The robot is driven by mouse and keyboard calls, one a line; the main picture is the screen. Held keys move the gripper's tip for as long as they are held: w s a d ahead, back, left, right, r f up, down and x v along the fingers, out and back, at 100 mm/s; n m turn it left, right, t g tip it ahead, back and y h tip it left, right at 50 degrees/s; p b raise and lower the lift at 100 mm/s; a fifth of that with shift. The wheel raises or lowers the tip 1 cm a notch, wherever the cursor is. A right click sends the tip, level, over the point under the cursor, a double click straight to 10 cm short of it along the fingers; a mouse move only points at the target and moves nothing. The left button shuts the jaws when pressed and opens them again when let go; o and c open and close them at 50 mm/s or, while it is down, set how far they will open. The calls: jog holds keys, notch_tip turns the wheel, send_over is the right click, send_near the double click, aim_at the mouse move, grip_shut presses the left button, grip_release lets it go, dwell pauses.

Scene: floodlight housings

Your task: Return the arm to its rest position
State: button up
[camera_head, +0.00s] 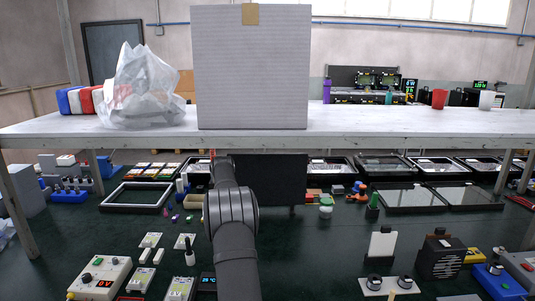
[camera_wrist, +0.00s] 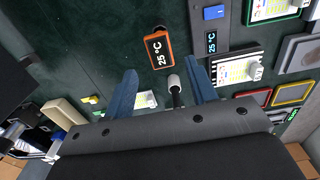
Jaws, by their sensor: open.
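My gripper (camera_wrist: 160,66) shows in the wrist view as two blue fingers spread apart. Nothing is held between them. A small dark stick with a white end (camera_wrist: 175,84) appears in the gap, and I cannot tell how far below the fingers it is. In the head view my arm rises from the bottom centre over the dark green work surface (camera_head: 310,255), and its far end is near a dark box-like panel (camera_head: 275,178).
A white shelf (camera_head: 400,120) crosses above the work surface, bearing a large grey box (camera_head: 252,70) and a plastic bag (camera_head: 142,90).

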notch_tip(320, 180, down, 12)
jog(key=shift+r, duration=0.1)
notch_tip(320, 180, up, 10)
jog(key=shift+f, duration=0.25)
jog(key=shift+r, duration=0.2)
jog(key=m, duration=0.2)
jog(key=shift+f+m, duration=0.1)
jog(key=shift+m, duration=0.3)
notch_tip(320, 180, down, 10)
jog(key=shift+r, duration=0.1)
notch_tip(320, 180, up, 9)
jog(key=shift+f, duration=0.2)
jog(key=shift+r, duration=0.7)
jog(key=shift+o, duration=0.2)
